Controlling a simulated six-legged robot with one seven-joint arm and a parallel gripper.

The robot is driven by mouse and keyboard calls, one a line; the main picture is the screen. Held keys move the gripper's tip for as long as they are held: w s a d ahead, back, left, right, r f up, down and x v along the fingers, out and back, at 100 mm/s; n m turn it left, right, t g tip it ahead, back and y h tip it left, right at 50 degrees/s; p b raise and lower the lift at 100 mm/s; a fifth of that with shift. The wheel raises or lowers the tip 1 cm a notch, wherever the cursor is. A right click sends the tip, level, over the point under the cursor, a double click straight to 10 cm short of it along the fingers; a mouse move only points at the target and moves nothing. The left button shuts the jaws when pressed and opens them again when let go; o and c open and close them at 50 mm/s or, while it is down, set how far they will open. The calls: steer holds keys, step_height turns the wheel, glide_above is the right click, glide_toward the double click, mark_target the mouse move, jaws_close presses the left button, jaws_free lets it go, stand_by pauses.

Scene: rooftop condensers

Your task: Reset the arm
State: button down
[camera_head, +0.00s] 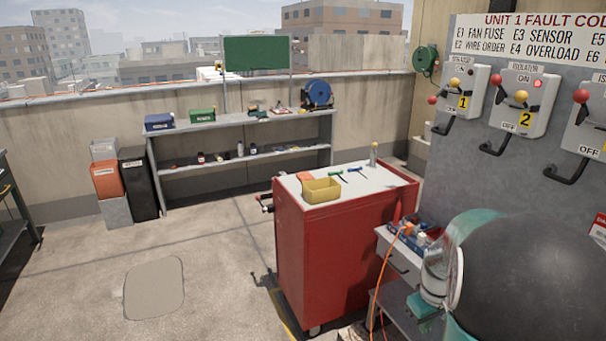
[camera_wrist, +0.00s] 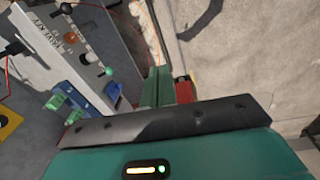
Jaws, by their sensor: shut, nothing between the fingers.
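My gripper (camera_wrist: 157,80) shows in the wrist view as two teal fingers standing close together beyond a dark plate. It is shut and empty. A small red thing (camera_wrist: 183,90) shows just right of the fingers; I cannot tell what it is. In the head view the teal and black parts of my arm fill the lower right, in front of the grey switch panel's lower part. The fingertips are not clear in that view.
A red tool cart (camera_head: 328,245) with a yellow bin (camera_head: 321,190) on top stands left of my arm. Lever switches (camera_head: 522,98) line the grey panel at right. An orange cable (camera_head: 381,282) hangs by a small drawer unit (camera_head: 397,260). Floor at left is open.

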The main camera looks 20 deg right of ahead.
steer(key=s+a+r+t, duration=0.1)
steer(key=a+r+t, duration=0.2)
steer(key=a+r, duration=1.05)
steer(key=s+a+r+t, duration=0.1)
steer(key=s+a, duration=0.3)
steer(key=a, duration=0.2)
steer(key=s+a+r+t, duration=0.1)
steer(key=s+a+r, duration=0.1)
steer(key=s+a, duration=0.2)
steer(key=a, duration=0.2)
steer(key=shift+s+a+r+m+y, duration=0.25)
steer(key=shift+s+a+m+y, duration=0.05)
steer(key=shift+a+y, duration=0.1)
steer(key=shift+d, duration=0.15)
